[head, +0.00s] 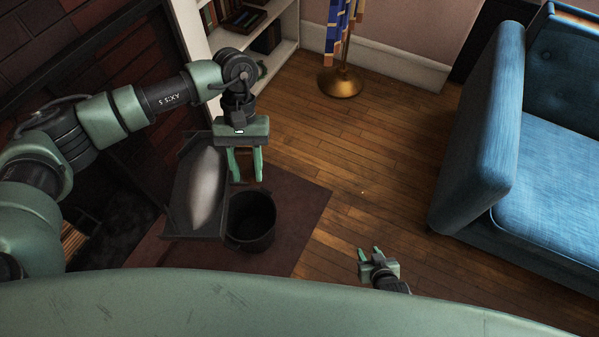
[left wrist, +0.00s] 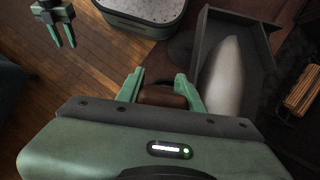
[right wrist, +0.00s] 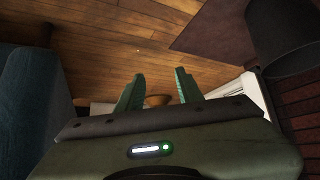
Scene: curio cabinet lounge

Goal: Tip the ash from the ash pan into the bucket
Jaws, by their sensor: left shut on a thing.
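The dark ash pan (head: 177,190) holds a long pale grey heap of ash (head: 207,188). My left gripper (head: 246,180) is shut on the pan's handle at its right side; the brown handle (left wrist: 163,97) shows between the fingers in the left wrist view. The pan (left wrist: 203,45) looks about level there, with the ash (left wrist: 228,75) inside. The black bucket (head: 252,222) stands below and right of the pan, whose right edge overlaps the bucket's left rim in the head view. The bucket's inside looks dark. My right gripper (head: 370,252) is open and empty, right of the bucket.
The bucket stands on a brown mat (head: 305,205) by the brick fireplace (head: 110,55). A white bookshelf (head: 285,45) and a brass lamp base (head: 340,83) are at the back. A blue sofa (head: 545,170) stands at right. The wooden floor between is clear.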

